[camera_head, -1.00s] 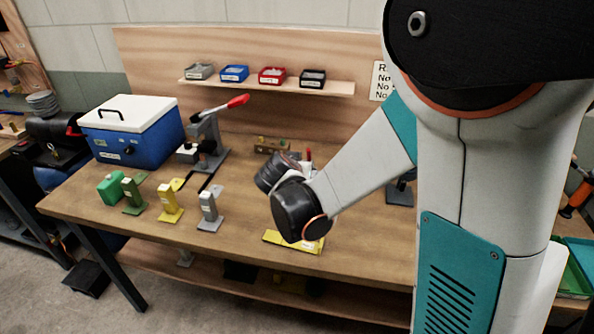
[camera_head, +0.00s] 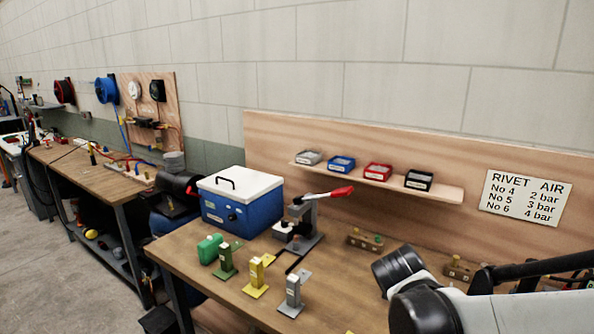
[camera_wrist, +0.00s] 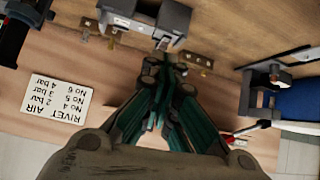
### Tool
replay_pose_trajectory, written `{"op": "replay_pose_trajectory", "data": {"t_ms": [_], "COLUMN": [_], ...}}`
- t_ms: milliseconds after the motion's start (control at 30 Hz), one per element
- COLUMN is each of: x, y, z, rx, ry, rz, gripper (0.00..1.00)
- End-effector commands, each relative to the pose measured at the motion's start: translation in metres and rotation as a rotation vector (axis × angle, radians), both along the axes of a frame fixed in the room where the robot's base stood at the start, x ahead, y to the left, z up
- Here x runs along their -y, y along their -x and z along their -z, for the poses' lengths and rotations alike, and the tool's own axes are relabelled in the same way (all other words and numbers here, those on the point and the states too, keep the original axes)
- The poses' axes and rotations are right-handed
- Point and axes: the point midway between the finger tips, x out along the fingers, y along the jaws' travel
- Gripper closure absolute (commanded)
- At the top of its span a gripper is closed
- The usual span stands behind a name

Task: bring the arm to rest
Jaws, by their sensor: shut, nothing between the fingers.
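My arm (camera_head: 425,308) shows at the bottom right of the head view, over the right part of the wooden workbench (camera_head: 205,268). Its white link and dark joint are in view there; the fingers do not show in that view. In the wrist view my gripper (camera_wrist: 160,118) is in the middle, its teal and black fingers together with nothing between them. The gripper appears clear of the bench objects, though its exact height is hard to tell.
On the bench stand a blue cooler box (camera_head: 243,210), a press with a red handle (camera_head: 303,222), and green, yellow (camera_head: 256,277) and grey (camera_head: 292,296) stands. A shelf (camera_head: 450,193) holds small bins. A rivet air sign (camera_head: 525,198) hangs at right; it also shows in the wrist view (camera_wrist: 57,107).

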Motion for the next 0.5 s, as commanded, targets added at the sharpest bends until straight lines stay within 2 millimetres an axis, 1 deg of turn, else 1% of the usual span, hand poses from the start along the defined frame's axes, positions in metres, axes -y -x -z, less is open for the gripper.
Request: {"op": "replay_pose_trajectory", "data": {"t_ms": [33, 233, 500], "x": [-0.001, -0.010, -0.029], "y": [0.014, 0.063, 0.132], "z": [-0.006, -0.021, -0.031], "rx": [-0.019, -0.095, -0.169], "ry": [-0.006, -0.029, -0.064], "rz": [-0.019, -0.120, -0.273], "gripper": [1.00, 1.00, 1.00]}}
